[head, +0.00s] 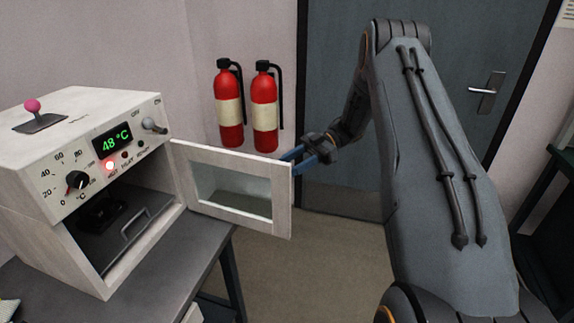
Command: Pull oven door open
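The white oven (45,177) stands on a grey table at the left. Its door (183,186), white with a glass window, is hinged at the oven's right side and stands wide open, swung out to the right. Inside the oven cavity a dark tray with a metal handle (133,229) and a dark object show. My gripper (293,156), with blue fingers, is at the door's free right edge, near its top. The fingers are partly hidden behind the door, so I cannot tell whether they grip it or only touch it.
The grey table (188,257) carries the oven. Two red fire extinguishers (265,112) hang on the wall behind the door. A grey room door (330,90) with a metal handle is at the back. Open floor (300,270) lies right of the table.

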